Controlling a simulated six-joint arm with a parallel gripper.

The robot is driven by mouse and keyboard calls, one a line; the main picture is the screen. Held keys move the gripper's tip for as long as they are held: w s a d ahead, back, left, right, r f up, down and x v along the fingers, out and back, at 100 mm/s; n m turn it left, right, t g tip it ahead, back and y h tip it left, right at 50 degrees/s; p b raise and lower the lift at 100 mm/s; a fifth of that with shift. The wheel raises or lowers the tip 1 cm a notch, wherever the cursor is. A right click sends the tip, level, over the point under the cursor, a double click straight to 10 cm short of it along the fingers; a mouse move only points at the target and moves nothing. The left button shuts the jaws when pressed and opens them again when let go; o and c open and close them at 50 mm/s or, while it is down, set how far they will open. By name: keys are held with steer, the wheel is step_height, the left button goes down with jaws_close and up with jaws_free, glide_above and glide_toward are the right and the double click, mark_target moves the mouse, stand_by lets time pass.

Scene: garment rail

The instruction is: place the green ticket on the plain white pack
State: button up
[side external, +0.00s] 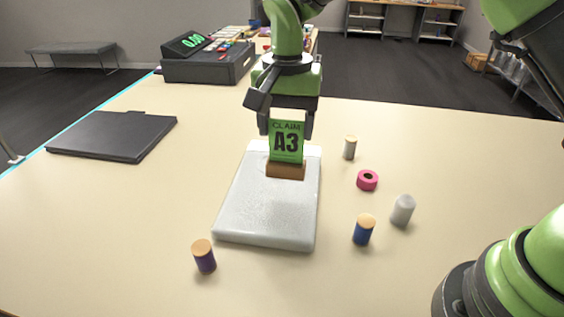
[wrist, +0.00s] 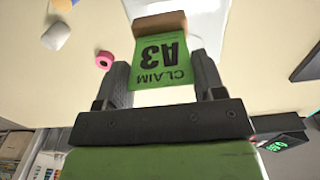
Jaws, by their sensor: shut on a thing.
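The green ticket (side external: 286,139) reads "CLAIM A3" and stands upright with a brown block (side external: 285,171) at its lower end. My gripper (side external: 290,125) points down with its fingers at either side of the ticket's upper part, shut on it. The plain white pack (side external: 265,215) lies flat on the table, and the ticket and block appear over its far end. I cannot tell whether the block touches the pack. In the wrist view the ticket (wrist: 162,65) shows between the two fingers, with the brown block (wrist: 160,22) beyond it and part of the pack (wrist: 205,20) behind.
Right of the pack are a beige spool (side external: 349,148), a pink ring (side external: 367,180), a grey-white piece (side external: 402,211) and a blue spool (side external: 363,230). A purple spool (side external: 203,256) stands front left. A dark folder (side external: 112,135) lies left; a cash register (side external: 205,62) stands behind.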

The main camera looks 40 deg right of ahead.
mark_target(286, 162)
steer(key=shift+f, duration=2.9)
steer(key=shift+f, duration=0.2)
steer(key=o, duration=1.2)
steer(key=shift+c, duration=0.2)
steer(key=shift+r, duration=0.15)
